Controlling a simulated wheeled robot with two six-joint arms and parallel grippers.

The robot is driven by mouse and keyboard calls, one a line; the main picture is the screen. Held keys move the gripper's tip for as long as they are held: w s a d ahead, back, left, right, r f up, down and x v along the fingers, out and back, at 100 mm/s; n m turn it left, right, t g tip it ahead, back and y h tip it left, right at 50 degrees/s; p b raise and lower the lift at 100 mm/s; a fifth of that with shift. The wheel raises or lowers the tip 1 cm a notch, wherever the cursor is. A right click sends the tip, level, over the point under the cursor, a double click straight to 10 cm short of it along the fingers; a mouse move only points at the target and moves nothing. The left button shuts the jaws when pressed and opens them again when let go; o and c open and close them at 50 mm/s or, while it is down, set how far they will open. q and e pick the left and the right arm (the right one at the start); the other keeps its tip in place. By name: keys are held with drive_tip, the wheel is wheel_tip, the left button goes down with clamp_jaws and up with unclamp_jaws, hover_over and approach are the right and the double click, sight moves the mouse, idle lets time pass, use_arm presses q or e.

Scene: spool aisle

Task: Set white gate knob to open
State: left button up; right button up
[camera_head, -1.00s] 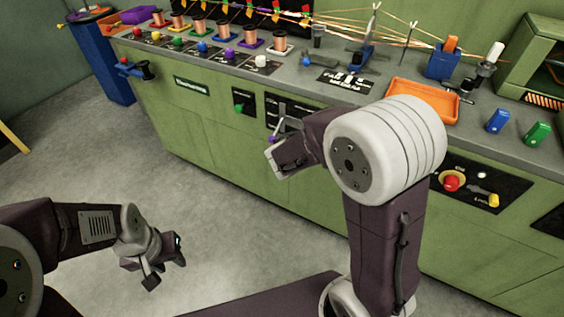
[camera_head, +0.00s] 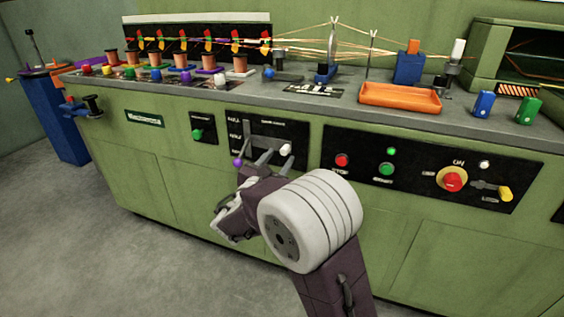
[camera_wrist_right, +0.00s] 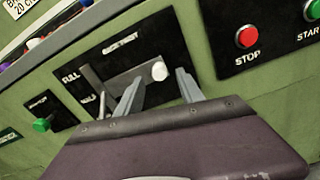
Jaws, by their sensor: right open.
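A white knob (camera_head: 285,149) sits on a black panel (camera_head: 303,133) on the front of the green bench. In the right wrist view the white knob (camera_wrist_right: 159,71) appears between the two fingers. My right gripper (camera_head: 279,157) is open and points at this panel. Its fingers (camera_wrist_right: 160,80) appear either side of the knob, but whether they touch it is unclear. Another white knob (camera_head: 220,80) stands at the right end of the coloured row on the bench top. I cannot read a gate label on either. My left gripper is out of view.
A lever with a purple ball (camera_head: 238,162) is left of the gripper. A green knob (camera_head: 197,134) is farther left. A red stop button (camera_head: 341,160) and green start button (camera_head: 387,168) are right. An orange tray (camera_head: 400,98) sits on the bench top. Open floor lies left.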

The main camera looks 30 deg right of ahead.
sight(283, 153)
drive_tip(key=shift+b+x, duration=0.35)
drive_tip(key=shift+x, duration=1.15)
clamp_jaws()
